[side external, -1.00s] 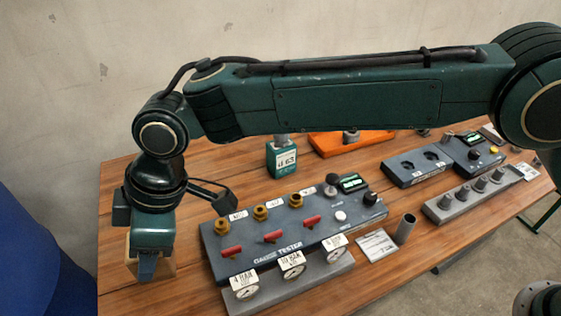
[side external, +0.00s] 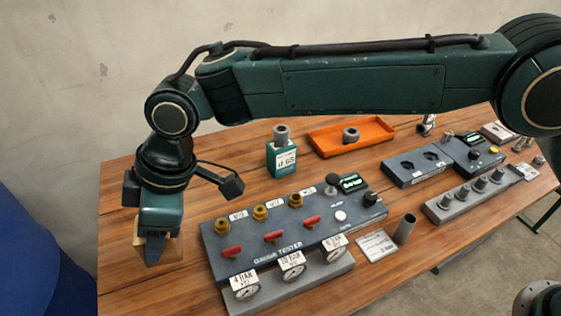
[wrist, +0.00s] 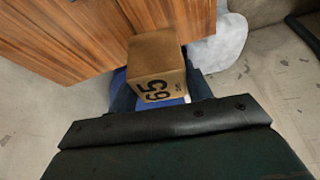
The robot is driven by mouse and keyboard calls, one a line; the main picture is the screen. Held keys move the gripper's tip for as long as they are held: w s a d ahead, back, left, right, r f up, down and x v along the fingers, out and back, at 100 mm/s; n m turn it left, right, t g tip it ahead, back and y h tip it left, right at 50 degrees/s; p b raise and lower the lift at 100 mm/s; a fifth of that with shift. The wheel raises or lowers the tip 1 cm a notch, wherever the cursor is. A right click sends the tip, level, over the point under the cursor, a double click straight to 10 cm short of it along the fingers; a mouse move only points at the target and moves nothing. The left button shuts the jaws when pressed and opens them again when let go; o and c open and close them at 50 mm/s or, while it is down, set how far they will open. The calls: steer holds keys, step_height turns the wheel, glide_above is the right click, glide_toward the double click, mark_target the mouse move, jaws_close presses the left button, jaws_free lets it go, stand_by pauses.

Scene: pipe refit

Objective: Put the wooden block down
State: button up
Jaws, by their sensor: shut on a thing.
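The wooden block (side external: 174,250) is a light brown cube at the left end of the workbench, beside the gauge tester. My gripper (side external: 157,248) points down and is shut on it; its fingers hide part of the block. In the wrist view the block (wrist: 156,55) shows dark "65" markings on one face, and the gripper (wrist: 158,98) is partly hidden behind my wrist housing. I cannot tell whether the block touches the bench top.
The wooden bench (side external: 120,215) has bare room around the block, with its edge close by. The gauge tester (side external: 290,235) with red levers and gauges stands to the right.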

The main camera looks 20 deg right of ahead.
steer(key=w+d+r+m+t+h, duration=0.1)
steer(key=w+d+m, duration=0.2)
steer(key=w+d, duration=0.65)
steer(key=w+d+r+m+t, duration=0.15)
steer(key=w+d, duration=0.25)
steer(key=d, duration=1.1)
steer(key=w+d+m+h, duration=0.1)
steer(key=w+d+m, duration=0.2)
steer(key=w+d, duration=0.65)
steer(key=s+d+r+m+h, duration=0.1)
steer(key=s+d+m, duration=0.25)
steer(key=d, duration=1.05)
steer(key=s+d+m+t+h, duration=0.15)
steer(key=s+d, duration=0.25)
steer(key=d, duration=1)
steer(key=s+d+r+m, duration=0.1)
steer(key=s+d+m, duration=0.3)
steer(key=d, duration=1)
step_height(320, 180, down, 16)
steer(key=shift+w, duration=0.1)
steer(key=shift+f, duration=2.15)
steer(key=shift+f, duration=0.6)
